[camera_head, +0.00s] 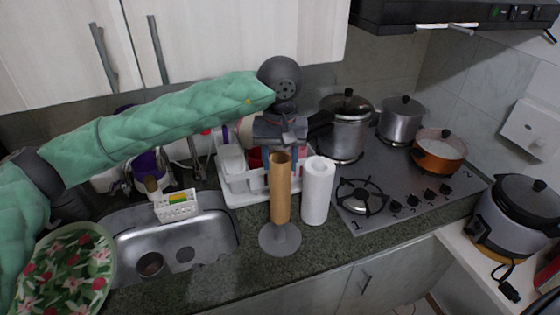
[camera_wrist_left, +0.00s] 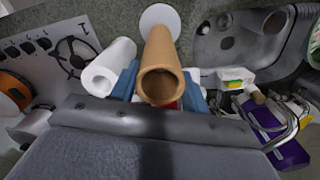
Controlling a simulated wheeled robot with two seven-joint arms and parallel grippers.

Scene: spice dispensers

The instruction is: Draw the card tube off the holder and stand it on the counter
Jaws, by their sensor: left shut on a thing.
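The card tube (camera_head: 280,190) is a brown, hollow cylinder standing upright over the holder's round grey base (camera_head: 280,238). My left gripper (camera_head: 282,155) reaches it from above and is shut on it near its upper end. In the left wrist view the tube (camera_wrist_left: 162,60) sits between the two blue fingers, its open end facing the camera. The holder's base (camera_wrist_left: 160,18) shows past its far end. I cannot tell how much of the holder's post is inside the tube. My right gripper is not in view.
A white paper roll (camera_head: 318,190) stands on the counter close to the tube's right. A white dish rack (camera_head: 240,185) is behind, the sink (camera_head: 190,255) at left, and the stove (camera_head: 400,185) with pots at right. Little bare counter (camera_head: 240,275) shows in front.

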